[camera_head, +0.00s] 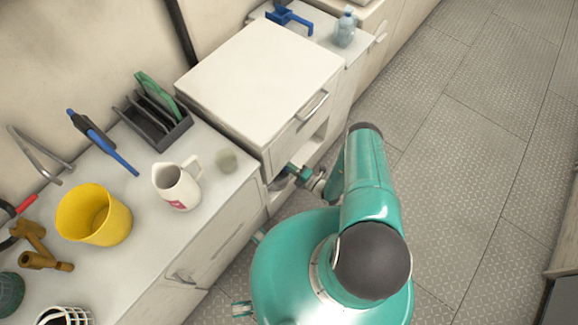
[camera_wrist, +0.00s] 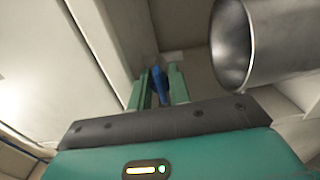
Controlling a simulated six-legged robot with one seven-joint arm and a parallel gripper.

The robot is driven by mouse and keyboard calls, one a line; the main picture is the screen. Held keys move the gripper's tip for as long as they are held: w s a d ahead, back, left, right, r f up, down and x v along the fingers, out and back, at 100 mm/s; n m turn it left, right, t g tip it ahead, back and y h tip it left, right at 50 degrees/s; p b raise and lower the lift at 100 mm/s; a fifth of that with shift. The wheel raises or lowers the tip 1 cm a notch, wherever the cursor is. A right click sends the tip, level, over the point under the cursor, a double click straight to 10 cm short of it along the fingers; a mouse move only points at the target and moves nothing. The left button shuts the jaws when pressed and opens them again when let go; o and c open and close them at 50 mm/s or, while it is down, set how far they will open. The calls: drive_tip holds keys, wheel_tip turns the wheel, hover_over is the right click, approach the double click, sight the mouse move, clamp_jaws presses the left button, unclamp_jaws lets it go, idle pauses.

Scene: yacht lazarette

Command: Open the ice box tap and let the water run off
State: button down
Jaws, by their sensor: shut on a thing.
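The white ice box (camera_head: 262,75) stands on the left-hand counter run, with a handle on its front and an open recess below. My gripper (camera_head: 293,170) reaches into that recess in the head view. In the wrist view my gripper's two green fingers (camera_wrist: 159,78) are closed around a narrow blue piece (camera_wrist: 158,86), which looks like the tap's lever. The tap's body and spout are hidden, and no running water shows. A round metal vessel (camera_wrist: 278,48) is close by on the right in the wrist view.
The counter holds a white jug (camera_head: 176,187), yellow bucket (camera_head: 94,215), dark rack (camera_head: 153,122), blue-handled tool (camera_head: 103,143) and brass fitting (camera_head: 43,247). A blue clamp (camera_head: 289,18) and clear bottle (camera_head: 345,30) stand beyond the box. The tread-plate floor (camera_head: 470,110) at right is clear.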

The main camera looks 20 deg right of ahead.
drive_tip(key=shift+n, duration=0.3)
drive_tip(key=n, duration=0.4)
drive_tip(key=shift+d+r, duration=0.1)
drive_tip(key=shift+r, duration=0.05)
drive_tip(key=n, duration=0.5)
drive_tip(key=shift+n, duration=0.4)
drive_tip(key=n, duration=0.6)
drive_tip(key=shift+s+a+r+n, duration=0.1)
drive_tip(key=shift+a+n, duration=0.1)
drive_tip(key=shift+n, duration=0.2)
drive_tip(key=c, duration=1.6)
unclamp_jaws()
drive_tip(key=shift+s, duration=0.1)
